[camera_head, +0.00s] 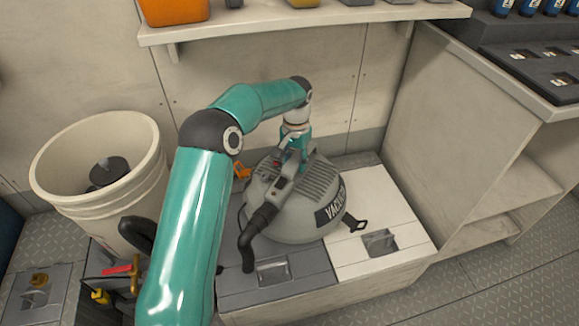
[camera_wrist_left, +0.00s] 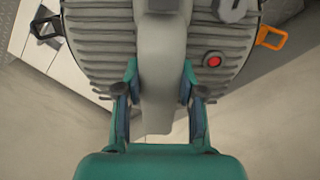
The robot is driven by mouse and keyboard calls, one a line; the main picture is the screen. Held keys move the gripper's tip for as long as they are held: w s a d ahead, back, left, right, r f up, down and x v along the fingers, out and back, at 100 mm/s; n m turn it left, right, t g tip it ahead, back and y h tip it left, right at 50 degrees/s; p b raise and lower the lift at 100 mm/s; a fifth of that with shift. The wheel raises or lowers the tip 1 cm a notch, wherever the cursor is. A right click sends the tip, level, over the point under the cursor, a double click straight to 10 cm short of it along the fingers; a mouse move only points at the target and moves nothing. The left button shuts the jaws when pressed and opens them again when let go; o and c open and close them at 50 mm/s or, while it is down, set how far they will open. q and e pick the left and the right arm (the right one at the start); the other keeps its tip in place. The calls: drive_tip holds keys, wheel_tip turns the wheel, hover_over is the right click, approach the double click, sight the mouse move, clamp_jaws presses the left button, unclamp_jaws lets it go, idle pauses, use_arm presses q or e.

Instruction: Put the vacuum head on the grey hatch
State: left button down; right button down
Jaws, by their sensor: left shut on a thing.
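The vacuum head (camera_head: 298,228) is a grey, ribbed dome with a dark label, a black hose stub and a handle on top. It is over the grey hatch (camera_head: 312,263) and overlaps the edge of the white hatch (camera_head: 405,226). I cannot tell whether it rests there or hangs just above. My left gripper (camera_head: 292,160) is shut on its handle from above. In the left wrist view the fingers (camera_wrist_left: 160,76) clasp the handle's grey bar, with the ribbed vacuum head (camera_wrist_left: 100,48) behind. The right gripper is not in view.
A cream bucket (camera_head: 105,200) with a dark thing inside stands at the left. Tools with red and yellow parts (camera_head: 115,270) lie before it. A shelf (camera_head: 280,24) runs along the wall above, and a cabinet (camera_head: 465,140) stands right. The white hatch's right part is clear.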

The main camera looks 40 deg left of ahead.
sight(295, 176)
use_arm(q)
drive_tip(key=shift+f+b, duration=1)
drive_tip(key=shift+f, duration=2.05)
drive_tip(key=c, duration=0.7)
unclamp_jaws()
drive_tip(key=shift+f, duration=0.15)
wheel_tip(295, 176, up, 12)
drive_tip(key=p, duration=0.4)
drive_tip(key=shift+s, duration=0.1)
